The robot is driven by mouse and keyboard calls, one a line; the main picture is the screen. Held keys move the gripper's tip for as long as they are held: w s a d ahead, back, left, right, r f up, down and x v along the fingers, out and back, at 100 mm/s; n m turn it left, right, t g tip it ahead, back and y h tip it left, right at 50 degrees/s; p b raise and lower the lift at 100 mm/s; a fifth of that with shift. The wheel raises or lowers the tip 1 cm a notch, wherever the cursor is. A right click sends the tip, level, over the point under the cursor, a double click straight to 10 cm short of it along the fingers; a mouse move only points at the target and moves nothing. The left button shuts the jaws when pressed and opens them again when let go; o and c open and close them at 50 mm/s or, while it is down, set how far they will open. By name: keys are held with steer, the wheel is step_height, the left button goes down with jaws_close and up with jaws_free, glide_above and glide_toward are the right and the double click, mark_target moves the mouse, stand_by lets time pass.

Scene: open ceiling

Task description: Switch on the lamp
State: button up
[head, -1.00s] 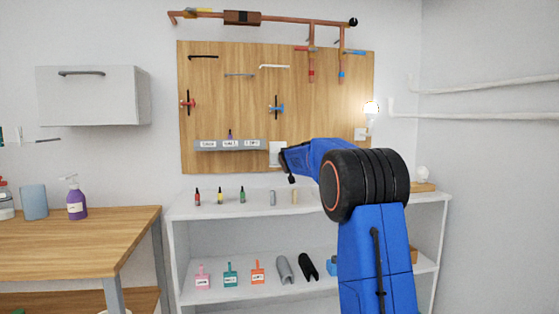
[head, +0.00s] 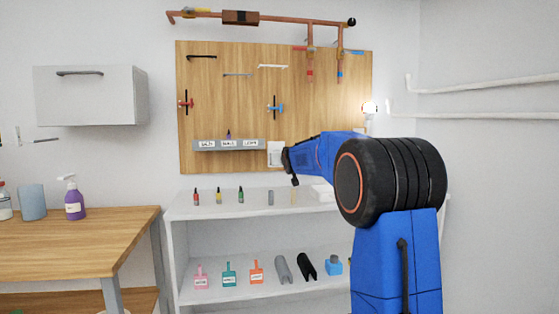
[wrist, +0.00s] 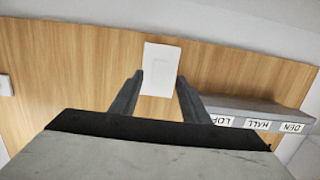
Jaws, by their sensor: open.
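A white switch plate (head: 275,148) is on the lower part of the wooden board, just left of my gripper (head: 287,160) in the head view. In the wrist view the plate (wrist: 161,68) lies between and beyond the two dark fingertips of my gripper (wrist: 160,80). The fingers are apart with nothing held; whether they touch the plate cannot be told. A round white bulb (head: 369,107) is at the board's right edge and looks bright, with its lower part close to my arm.
The wooden board (head: 240,105) carries hooks, coloured valve handles and a grey labelled ledge (head: 228,145) beside the plate. In the wrist view this ledge (wrist: 255,112) is right of my fingers. Below, a white shelf (head: 230,205) holds small bottles.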

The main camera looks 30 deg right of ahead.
steer(key=v, duration=1)
steer(key=shift+s, duration=0.1)
steer(key=s+a+f+n+g+y, duration=0.1)
steer(key=s+a+f+g, duration=0.2)
steer(key=s+a+f, duration=0.4)
steer(key=s+a+f+n+g+y, duration=0.1)
steer(key=s+a+f+g, duration=0.3)
steer(key=s+f, duration=1.1)
steer(key=s+a+f+n+g+y, duration=0.1)
steer(key=s+a+f+g, duration=0.3)
steer(key=s+a+f, duration=0.7)
steer(key=s+y, duration=0.1)
steer(key=s, duration=1.7)
steer(key=shift+s+y, duration=0.3)
steer(key=shift+s, duration=0.05)
